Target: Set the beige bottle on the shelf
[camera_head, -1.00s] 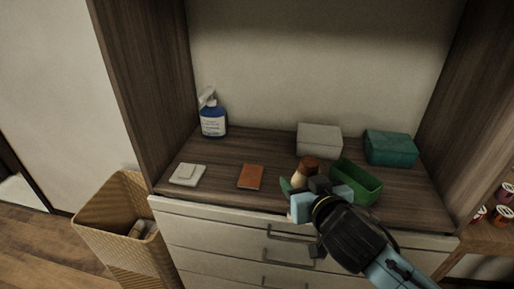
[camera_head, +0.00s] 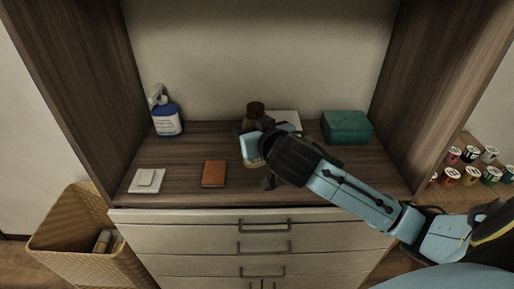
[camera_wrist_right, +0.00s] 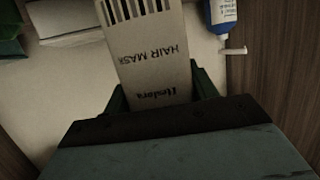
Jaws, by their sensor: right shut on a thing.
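The beige bottle (camera_wrist_right: 157,55), with "HAIR MASK" lettering and dark stripes, fills the middle of the right wrist view between the two fingers. My right gripper (camera_wrist_right: 160,88) is shut on it. In the head view my right gripper (camera_head: 258,143) is over the middle of the wooden shelf (camera_head: 190,150). My left gripper is not in view.
A blue spray bottle (camera_head: 167,119) stands back left. A white stack (camera_head: 147,181) and an orange-brown notebook (camera_head: 214,174) lie in front. A pale box (camera_head: 286,117) and teal box (camera_head: 347,127) stand behind my arm. A wicker bin (camera_head: 70,235) is lower left.

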